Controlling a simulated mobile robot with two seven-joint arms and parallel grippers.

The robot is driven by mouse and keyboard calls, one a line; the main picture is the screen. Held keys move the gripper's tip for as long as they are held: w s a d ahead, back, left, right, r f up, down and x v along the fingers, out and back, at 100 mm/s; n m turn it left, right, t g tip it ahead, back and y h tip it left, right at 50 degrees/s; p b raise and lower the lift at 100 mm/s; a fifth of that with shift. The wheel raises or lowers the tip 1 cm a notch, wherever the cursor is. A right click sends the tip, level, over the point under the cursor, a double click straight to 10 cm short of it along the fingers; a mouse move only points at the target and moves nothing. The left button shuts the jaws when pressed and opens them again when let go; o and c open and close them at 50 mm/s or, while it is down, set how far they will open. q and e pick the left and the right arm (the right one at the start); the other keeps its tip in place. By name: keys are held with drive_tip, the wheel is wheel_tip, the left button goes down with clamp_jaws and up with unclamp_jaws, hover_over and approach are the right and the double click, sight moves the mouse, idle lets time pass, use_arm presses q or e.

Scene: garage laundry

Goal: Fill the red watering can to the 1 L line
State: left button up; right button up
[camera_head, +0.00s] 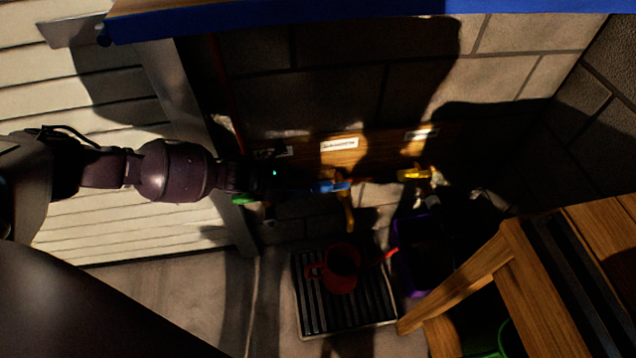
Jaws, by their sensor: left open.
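The red watering can (342,268) stands on a dark slatted drain grate (316,312) at the bottom middle, its spout pointing right. Above it, a brass tap (349,214) with a blue handle (326,187) hangs from a wooden board (372,156) on the wall. My left gripper (290,184) reaches in from the left in deep shadow, close to the blue handle. It is open; whether it touches the handle is unclear. The can's water level and 1 L line cannot be made out. My right gripper is not in view.
A yellow-handled tap (414,175) is farther right on the board, above a purple container (431,258). Something green (240,200) shows under my left wrist. A wooden bench (520,270) fills the lower right. A blue edge (330,20) crosses the top.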

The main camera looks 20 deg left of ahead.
sight(317, 184)
use_arm(q)
drive_tip(key=shift+b+x, duration=0.4)
drive_tip(key=shift+x, duration=1.65)
clamp_jaws()
